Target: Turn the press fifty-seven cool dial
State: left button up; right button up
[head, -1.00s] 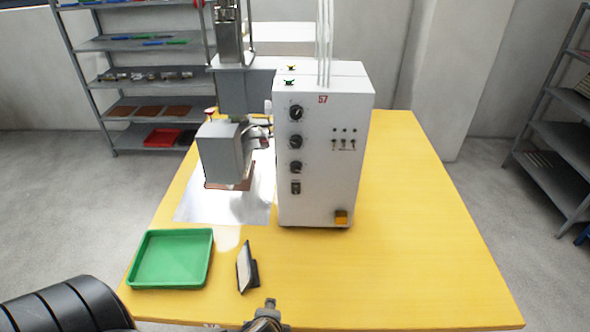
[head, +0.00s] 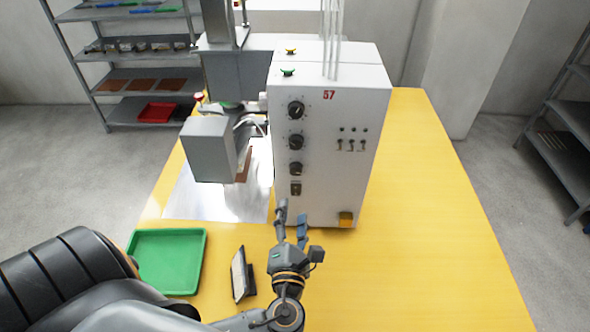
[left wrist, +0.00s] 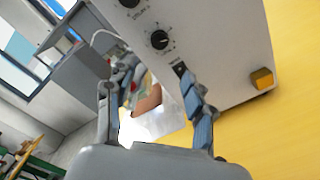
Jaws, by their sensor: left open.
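The white press (head: 325,150) marked 57 stands on the yellow table. Its front carries a column of three black dials: upper (head: 296,109), middle (head: 295,141) and lower (head: 295,168), with a small black switch (head: 295,188) below. Their labels are too small to read, so I cannot tell which is the cool dial. My left gripper (head: 292,212) is open and empty, in front of the press below the switch, pointing up toward it. The left wrist view shows the lower dial (left wrist: 159,39) beyond the open fingers (left wrist: 147,88). My right gripper is not in view.
A green tray (head: 133,262) and a small tilted panel (head: 238,274) are on the table left of my gripper. The grey press head (head: 208,150) overhangs a shiny plate (head: 190,200). An orange button (head: 346,219) is low on the press. The table's right side is clear.

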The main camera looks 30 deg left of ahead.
aim_at(295, 173)
pick_arm(q)
jog(key=p+x, duration=0.2)
jog(key=x, duration=0.7)
jog(key=shift+r, duration=0.1)
jog(key=shift+p+x, duration=0.35)
jog(key=shift+x, duration=0.65)
jog(key=shift+w+a, duration=0.3)
jog(key=shift+w, duration=0.05)
jog(key=shift+w+a, duration=0.1)
jog(key=c, duration=0.6)
grip_shut()
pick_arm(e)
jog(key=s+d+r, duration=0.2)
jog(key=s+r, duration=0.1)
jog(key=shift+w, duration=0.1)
